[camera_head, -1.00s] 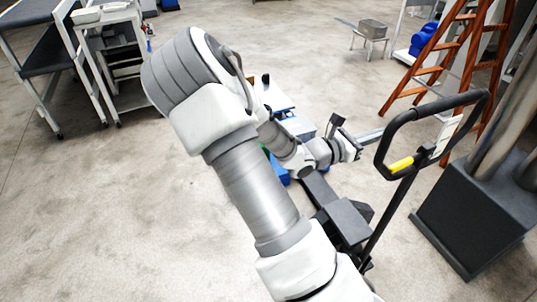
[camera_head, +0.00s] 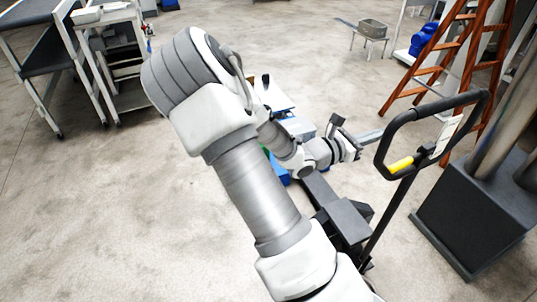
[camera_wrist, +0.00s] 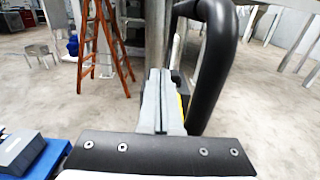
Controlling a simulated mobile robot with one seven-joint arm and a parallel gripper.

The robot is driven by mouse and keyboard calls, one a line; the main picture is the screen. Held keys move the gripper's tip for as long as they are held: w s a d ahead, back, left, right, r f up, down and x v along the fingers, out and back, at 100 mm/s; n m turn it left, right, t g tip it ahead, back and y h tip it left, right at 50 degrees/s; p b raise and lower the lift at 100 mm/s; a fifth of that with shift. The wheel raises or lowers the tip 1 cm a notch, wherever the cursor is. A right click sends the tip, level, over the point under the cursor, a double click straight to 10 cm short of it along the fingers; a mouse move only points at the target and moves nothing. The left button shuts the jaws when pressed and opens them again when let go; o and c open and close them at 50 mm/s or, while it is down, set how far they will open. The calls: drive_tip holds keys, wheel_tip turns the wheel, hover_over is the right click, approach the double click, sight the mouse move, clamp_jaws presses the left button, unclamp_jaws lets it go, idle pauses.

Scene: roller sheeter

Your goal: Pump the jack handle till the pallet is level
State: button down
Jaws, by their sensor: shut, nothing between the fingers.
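The jack handle is a black loop (camera_head: 481,108) on a dark shaft (camera_head: 386,222), with a yellow lever (camera_head: 401,164) and a white label. It leans up to the right from the dark pallet jack body (camera_head: 347,222). My gripper (camera_head: 381,134) is shut and empty at the left side of the loop, apparently not around it. In the wrist view my closed fingers (camera_wrist: 158,74) point ahead, with the black handle bar (camera_wrist: 210,75) just to their right. Whether they touch is unclear. The blue load at the pallet (camera_head: 298,126) is mostly hidden behind my arm; its tilt cannot be judged.
An orange ladder (camera_head: 433,70) stands behind the handle. A dark machine base with metal columns (camera_head: 470,215) stands close to its right. A white cart (camera_head: 108,60) and a small stand with a metal box (camera_head: 372,29) are farther back. Floor at the left is clear.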

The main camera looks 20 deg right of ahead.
drive_tip(key=s, duration=0.6)
drive_tip(key=shift+d, duration=0.2)
drive_tip(key=s+p, duration=0.1)
drive_tip(key=p, duration=0.1)
drive_tip(key=s+r+p, duration=0.1)
drive_tip(key=s+p, duration=0.1)
drive_tip(key=shift+d+p, duration=0.2)
drive_tip(key=shift+p, duration=0.15)
drive_tip(key=shift+s+f+p, duration=0.35)
drive_tip(key=shift+s+p, duration=0.35)
drive_tip(key=shift+p, duration=0.75)
drive_tip(key=shift+s+f+p, duration=0.3)
drive_tip(key=shift+s+p, duration=0.35)
drive_tip(key=shift+p, duration=0.8)
